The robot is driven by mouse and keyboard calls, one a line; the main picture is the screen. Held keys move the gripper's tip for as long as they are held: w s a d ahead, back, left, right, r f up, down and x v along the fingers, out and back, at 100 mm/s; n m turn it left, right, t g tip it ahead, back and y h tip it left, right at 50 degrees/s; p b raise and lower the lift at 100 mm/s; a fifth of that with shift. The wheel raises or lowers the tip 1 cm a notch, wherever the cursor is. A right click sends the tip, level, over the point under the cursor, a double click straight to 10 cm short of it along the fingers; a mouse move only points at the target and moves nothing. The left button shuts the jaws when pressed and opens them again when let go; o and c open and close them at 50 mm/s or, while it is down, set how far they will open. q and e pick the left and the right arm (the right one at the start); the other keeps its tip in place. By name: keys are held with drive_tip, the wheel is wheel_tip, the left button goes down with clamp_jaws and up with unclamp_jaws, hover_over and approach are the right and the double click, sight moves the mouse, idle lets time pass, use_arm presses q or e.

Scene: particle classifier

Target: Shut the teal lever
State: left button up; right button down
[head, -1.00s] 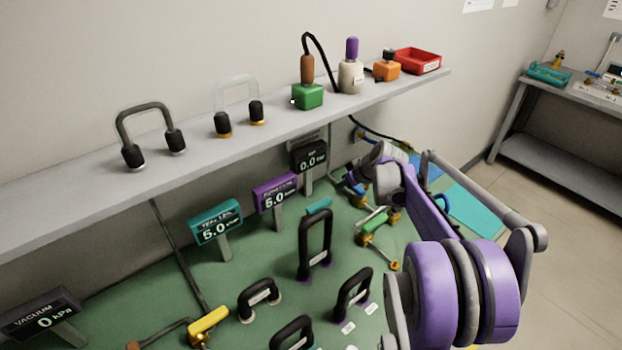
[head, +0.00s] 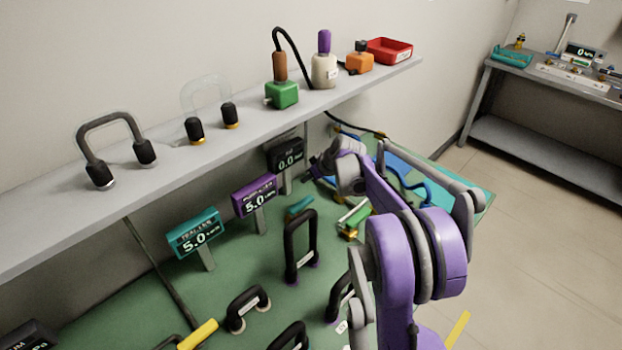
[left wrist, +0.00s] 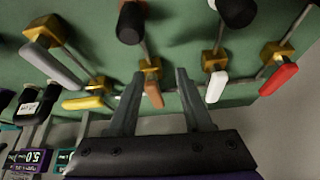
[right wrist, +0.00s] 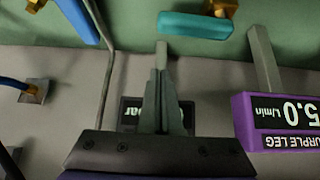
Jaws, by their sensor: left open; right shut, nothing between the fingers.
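The teal lever (head: 299,206) stands on the green panel behind a tall black handle in the head view. In the right wrist view its teal handle (right wrist: 195,25) lies level across the top, attached to a brass valve (right wrist: 221,7). My right gripper (right wrist: 162,75) is shut and empty, with its tips just below and left of the teal handle, apart from it in the picture. In the head view my right gripper (head: 312,172) is small, near the black gauge. My left gripper (left wrist: 160,75) is open in the left wrist view, with an orange lever (left wrist: 153,94) showing between its fingers.
A purple display (right wrist: 276,120) and its grey post stand right of my right gripper. A blue handle (right wrist: 77,20) and grey pipe are to its left. The black gauge (head: 286,154) stands behind. White (left wrist: 216,87) and red (left wrist: 279,79) levers are near my left gripper.

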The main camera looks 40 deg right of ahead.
sight(301, 206)
drive_tip(key=x, duration=0.6)
drive_tip(key=shift+s+d+f, duration=0.1)
drive_tip(key=shift+s+f, duration=0.05)
drive_tip(key=shift+f, duration=0.1)
drive_tip(key=shift+s+d, duration=0.1)
drive_tip(key=shift+s, duration=1.65)
use_arm(q)
drive_tip(key=shift+w+r, duration=0.15)
drive_tip(key=shift+r, duration=0.1)
drive_tip(key=shift+d+f, duration=0.1)
